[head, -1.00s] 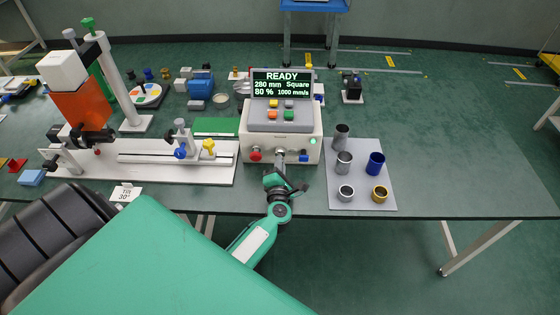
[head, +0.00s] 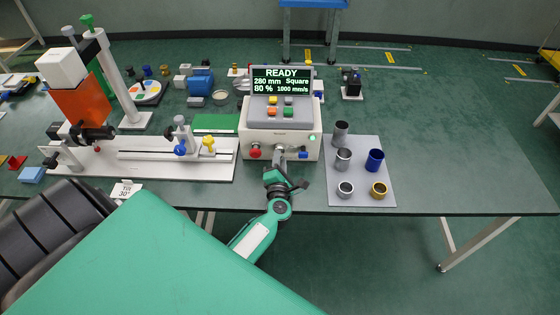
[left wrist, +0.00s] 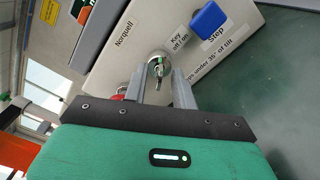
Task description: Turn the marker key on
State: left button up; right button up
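The marker box (head: 300,146) stands near the table's front edge, with a lit screen (head: 282,80) reading READY, 280 mm, Square, 80 %, 1000 mm/s. In the left wrist view the silver key (left wrist: 158,69) sits in a round lock beside the label "Key off / on" (left wrist: 180,39). Which mark it points to I cannot tell. My left gripper (head: 280,157) is at the front face. In the left wrist view its two fingers (left wrist: 159,78) are apart, one either side of the key, with gaps visible. My right gripper is not in view.
A red button (head: 255,151) is left of the key and a blue Step button (left wrist: 209,18) is right of it. A grey mat (head: 361,188) with several metal cups lies to the right. A white rail fixture (head: 150,158) stands left. The table's far right is clear.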

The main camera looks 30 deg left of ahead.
pick_arm(q)
jog(key=b+v, duration=0.2)
jog(key=v, duration=1)
jog(key=shift+s+f+b, duration=0.15)
jog(key=shift+s+b, duration=0.1)
jog(key=shift+b, duration=0.05)
jog(key=shift+s+d, duration=0.4)
jog(key=shift+s, duration=0.2)
